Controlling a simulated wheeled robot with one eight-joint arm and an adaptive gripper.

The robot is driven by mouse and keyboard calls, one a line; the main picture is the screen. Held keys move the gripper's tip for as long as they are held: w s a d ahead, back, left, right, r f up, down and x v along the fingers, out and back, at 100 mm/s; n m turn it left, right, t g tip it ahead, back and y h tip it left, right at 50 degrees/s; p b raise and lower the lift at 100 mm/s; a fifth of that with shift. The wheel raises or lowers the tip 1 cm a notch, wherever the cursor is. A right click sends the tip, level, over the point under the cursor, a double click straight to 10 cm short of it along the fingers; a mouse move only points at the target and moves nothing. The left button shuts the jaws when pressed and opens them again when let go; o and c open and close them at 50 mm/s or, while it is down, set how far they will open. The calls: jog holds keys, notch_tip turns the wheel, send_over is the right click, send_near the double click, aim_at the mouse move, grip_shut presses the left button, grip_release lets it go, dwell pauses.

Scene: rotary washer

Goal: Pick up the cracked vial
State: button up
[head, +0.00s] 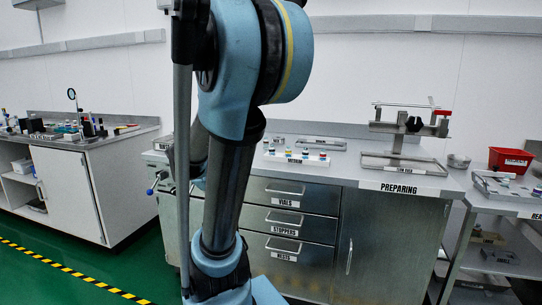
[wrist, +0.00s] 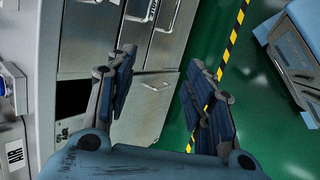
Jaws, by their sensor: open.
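I cannot make out a cracked vial in either view. In the head view, a white rack (head: 296,158) with several small colored-topped items stands on the metal bench, too small to tell whether any is cracked. My gripper (wrist: 163,95) is open and empty in the wrist view, its two dark-blue padded fingers wide apart. It points down past cabinet fronts towards the green floor. My gripper is out of the head view, where my blue and black arm rises in front of the bench.
The metal bench (head: 408,185) has a drawer labelled VIALS (head: 285,192) and a clamp stand over a tray (head: 402,163). A side table at right holds a grey tray (head: 487,187) and red bin (head: 510,160). A cluttered bench (head: 95,145) stands left. Green floor (head: 120,262) is clear.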

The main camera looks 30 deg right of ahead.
jog(key=w+d+r+n+h, duration=0.45)
jog(key=w+d+n, duration=0.2)
jog(key=w, duration=0.25)
jog(key=w+d+r+n+h, duration=0.4)
jog(key=w+d+n+h, duration=0.15)
jog(key=w+d, duration=0.25)
jog(key=shift+m+g+h, duration=0.3)
jog(key=shift+m+g, duration=0.1)
jog(key=d, duration=0.4)
jog(key=w+d, duration=0.1)
jog(key=d, duration=0.6)
jog(key=shift+w+d, duration=0.15)
jog(key=shift+d, duration=0.2)
jog(key=shift+w+d+f, duration=0.1)
jog(key=shift+d, duration=1.2)
jog(key=shift+w+d+f, duration=0.1)
jog(key=shift+d, duration=1.2)
jog(key=c, duration=1)
